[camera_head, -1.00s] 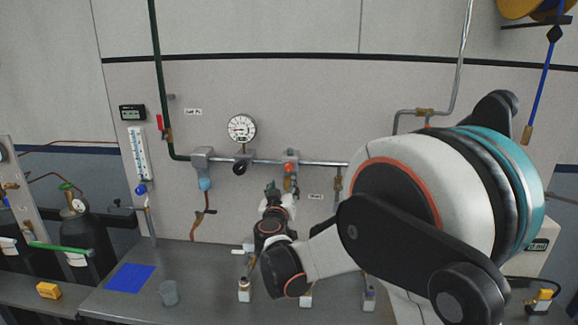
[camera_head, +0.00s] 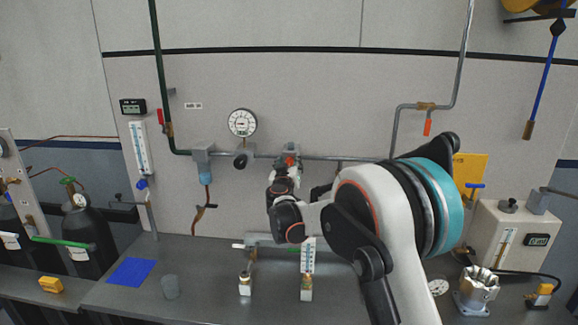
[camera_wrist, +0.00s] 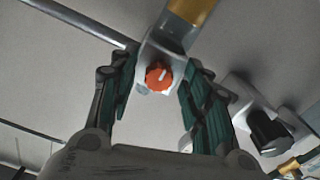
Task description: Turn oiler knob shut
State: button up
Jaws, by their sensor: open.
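The orange oiler knob (camera_head: 290,160) sits on a grey block on the wall pipe, right of the gauge. In the wrist view the knob (camera_wrist: 158,77) is round with a pale mark across its face, on a light grey block (camera_wrist: 150,55). My gripper (camera_head: 284,172) is just in front of the knob in the head view and partly hides the block. In the wrist view my gripper (camera_wrist: 160,76) is open, with one green-padded finger on each side of the knob. Gaps show between fingers and knob; how far the tips reach in depth I cannot tell.
A black knob (camera_wrist: 268,130) lies right of my fingers in the wrist view. The pressure gauge (camera_head: 242,123) and the horizontal pipe (camera_head: 328,158) are close to my gripper.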

grip_shut()
